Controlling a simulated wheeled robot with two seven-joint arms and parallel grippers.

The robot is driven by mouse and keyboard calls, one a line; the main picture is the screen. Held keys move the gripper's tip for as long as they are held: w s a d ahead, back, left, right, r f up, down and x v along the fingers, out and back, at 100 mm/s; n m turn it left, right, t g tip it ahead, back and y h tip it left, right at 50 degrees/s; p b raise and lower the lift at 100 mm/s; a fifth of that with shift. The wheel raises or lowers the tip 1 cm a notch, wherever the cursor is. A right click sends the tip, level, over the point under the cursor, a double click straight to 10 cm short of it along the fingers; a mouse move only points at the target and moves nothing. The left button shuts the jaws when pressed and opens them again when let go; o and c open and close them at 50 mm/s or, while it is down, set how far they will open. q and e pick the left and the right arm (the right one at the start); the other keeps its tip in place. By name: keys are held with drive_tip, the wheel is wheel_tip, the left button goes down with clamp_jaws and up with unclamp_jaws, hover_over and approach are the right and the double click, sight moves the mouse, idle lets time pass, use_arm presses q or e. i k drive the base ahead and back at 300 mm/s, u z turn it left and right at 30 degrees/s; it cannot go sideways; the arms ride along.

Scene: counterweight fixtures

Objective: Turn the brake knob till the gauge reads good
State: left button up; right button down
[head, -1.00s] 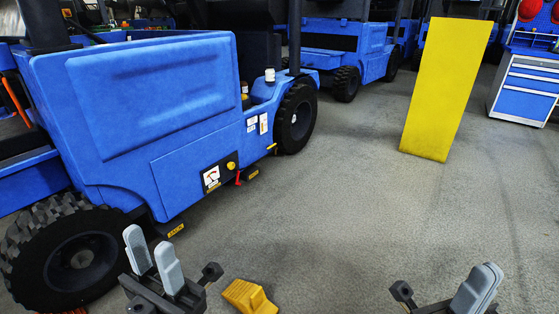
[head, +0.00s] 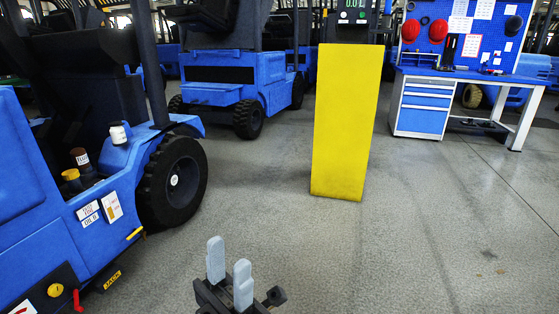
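A round yellow knob (head: 55,290) sits on a black panel low on the side of the blue forklift (head: 65,235), at the bottom left of the head view. A white gauge face (head: 22,308) beside it is mostly cut off by the bottom edge, so its reading is hidden. My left gripper (head: 229,262) is at the bottom, well to the right of the knob and apart from the truck. Its two grey fingers stand apart with nothing between them. My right gripper is out of view.
A red lever (head: 77,300) is right of the knob, near a JACK label. A tall yellow block (head: 345,125) stands ahead, with a digital display (head: 354,4) above it. A blue workbench (head: 423,105) is at the back right. Floor (head: 440,235) on the right is clear.

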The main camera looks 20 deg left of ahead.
sight(55, 290)
drive_tip(key=u, duration=0.15)
drive_tip(key=i, duration=1.35)
drive_tip(key=u, duration=1.5)
drive_tip(key=i, duration=1)
drive_tip(key=u, duration=0.95)
